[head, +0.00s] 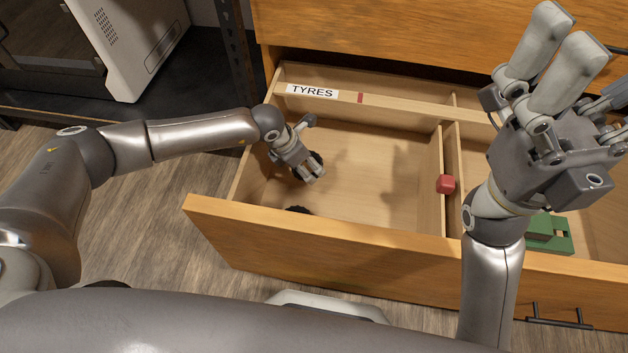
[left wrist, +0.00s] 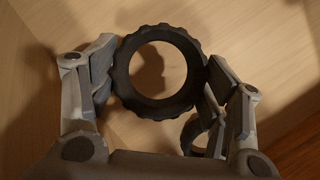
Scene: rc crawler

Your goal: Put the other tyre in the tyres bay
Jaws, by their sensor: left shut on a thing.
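A black, knobbly tyre (left wrist: 121,80) is held between the fingers of my left gripper (left wrist: 158,85), with its open ring facing the left wrist camera. In the head view my left gripper (head: 308,172) is low inside the drawer's left bay, below the TYRES label (head: 312,91). The held tyre (head: 317,158) is partly hidden there by the fingers. A second black tyre (head: 298,210) lies in the same bay by the front wall, mostly hidden by it. It also shows in the left wrist view (left wrist: 190,133), partly behind a finger. My right gripper (head: 585,62) is raised, open and empty.
The open wooden drawer (head: 330,232) has dividers right of the left bay. A red block (head: 445,184) sits at the divider. A green part (head: 562,243) lies in a right compartment, partly hidden by my right arm. Most of the left bay floor (head: 375,175) is clear.

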